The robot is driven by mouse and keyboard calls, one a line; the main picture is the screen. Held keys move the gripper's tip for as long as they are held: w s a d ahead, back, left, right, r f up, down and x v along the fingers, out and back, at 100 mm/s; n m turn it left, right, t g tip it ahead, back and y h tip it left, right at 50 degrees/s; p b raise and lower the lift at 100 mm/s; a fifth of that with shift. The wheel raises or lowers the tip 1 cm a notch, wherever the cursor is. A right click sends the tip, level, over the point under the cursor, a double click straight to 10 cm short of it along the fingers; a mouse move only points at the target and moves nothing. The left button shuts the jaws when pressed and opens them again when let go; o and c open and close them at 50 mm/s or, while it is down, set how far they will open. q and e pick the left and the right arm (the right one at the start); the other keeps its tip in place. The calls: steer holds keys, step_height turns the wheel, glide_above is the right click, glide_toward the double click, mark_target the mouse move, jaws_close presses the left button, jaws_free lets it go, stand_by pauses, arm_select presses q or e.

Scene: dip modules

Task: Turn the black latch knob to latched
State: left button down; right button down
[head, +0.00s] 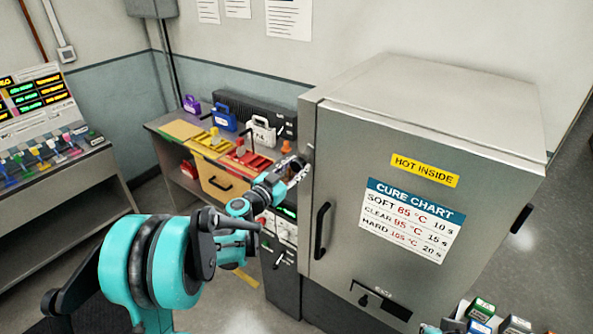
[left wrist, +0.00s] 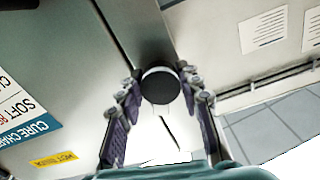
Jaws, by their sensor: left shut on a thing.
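The steel oven (head: 410,110) stands at right with its door closed, carrying a cure chart (head: 410,218) and a vertical black handle (head: 322,230). My left gripper (head: 298,170) is at the upper left edge of the door. In the left wrist view, the round black latch knob (left wrist: 160,85) sits between the two fingertips of my left gripper (left wrist: 160,95), which is shut on it. In the head view the gripper hides the knob. I cannot tell the knob's turn angle. My right gripper is not in view.
A bench with red and yellow trays (head: 247,157) and small coloured cases stands behind my left arm. A yellow "HOT INSIDE" label (head: 425,170) is on the door. A shelf with a lit display (head: 38,92) is at far left. Small boxes (head: 480,310) lie at bottom right.

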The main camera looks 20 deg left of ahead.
arm_select(q)
steer(key=m+b, duration=0.1)
steer(key=m, duration=0.5)
steer(key=shift+m+b, duration=0.3)
steer(key=shift+b, duration=0.1)
steer(key=m, duration=0.3)
steer(key=shift+b, duration=0.4)
steer(key=shift+m, duration=2.1)
steer(key=c, duration=1)
jaws_free()
